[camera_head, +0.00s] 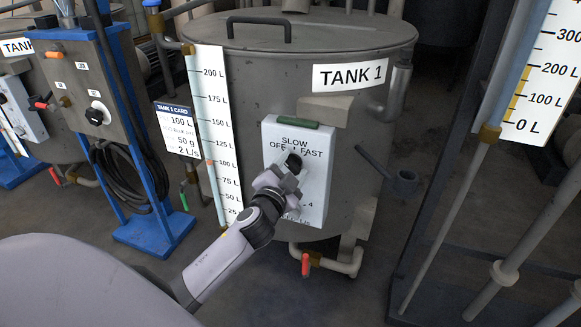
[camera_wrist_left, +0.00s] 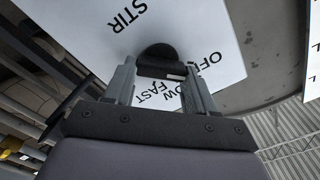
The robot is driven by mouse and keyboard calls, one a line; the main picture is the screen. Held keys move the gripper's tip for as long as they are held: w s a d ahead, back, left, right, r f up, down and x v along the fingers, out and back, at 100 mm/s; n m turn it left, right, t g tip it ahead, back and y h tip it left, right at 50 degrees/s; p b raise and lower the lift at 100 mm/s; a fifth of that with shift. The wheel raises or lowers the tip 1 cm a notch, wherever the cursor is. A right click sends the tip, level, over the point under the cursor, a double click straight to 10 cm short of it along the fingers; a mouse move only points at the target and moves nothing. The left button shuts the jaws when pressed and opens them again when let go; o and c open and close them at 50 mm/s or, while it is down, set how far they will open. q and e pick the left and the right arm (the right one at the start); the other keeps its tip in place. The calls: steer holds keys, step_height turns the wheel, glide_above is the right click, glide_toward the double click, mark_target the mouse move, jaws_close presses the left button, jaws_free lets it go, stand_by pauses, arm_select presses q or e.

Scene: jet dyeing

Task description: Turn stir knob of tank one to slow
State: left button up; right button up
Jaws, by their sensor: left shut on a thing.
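Tank 1 (camera_head: 250,80) is a grey metal tank with a lid and a "TANK 1" label. A white control panel (camera_head: 318,150) on its front reads OFF, SLOW and FAST. The black stir knob (camera_head: 293,162) sits below these words. My left gripper (camera_head: 285,172) reaches up to the panel and is shut on the knob. In the left wrist view the knob (camera_wrist_left: 157,55) is between the two fingers of the gripper (camera_wrist_left: 160,80), close to the panel, where STIR, OFF and FAST show. The pointer's exact setting is hard to tell. My right gripper is not in view.
A tank 1 card (camera_head: 177,131) and a litre scale (camera_head: 215,120) stand left of the panel. A blue-framed stand (camera_head: 155,190) with a hose is further left. A red-handled valve (camera_head: 305,264) is below the panel. A dark lever (camera_head: 385,175) sticks out at right.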

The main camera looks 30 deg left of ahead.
arm_select(q)
steer(key=m+p, duration=0.1)
steer(key=m, duration=0.4)
steer(key=shift+d+f, duration=0.1)
steer(key=m, duration=0.2)
steer(key=shift+f+m+p, duration=0.15)
steer(key=shift+m+p, duration=0.15)
steer(key=shift+p, duration=0.05)
steer(key=shift+m, duration=0.5)
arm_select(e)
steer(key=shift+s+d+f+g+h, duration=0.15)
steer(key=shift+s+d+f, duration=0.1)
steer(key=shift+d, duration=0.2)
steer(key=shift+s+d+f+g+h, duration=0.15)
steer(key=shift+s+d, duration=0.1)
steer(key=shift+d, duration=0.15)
arm_select(q)
steer(key=o, duration=1)
steer(key=shift+o, duration=0.2)
steer(key=shift+s, duration=0.1)
steer(key=v, duration=0.7)
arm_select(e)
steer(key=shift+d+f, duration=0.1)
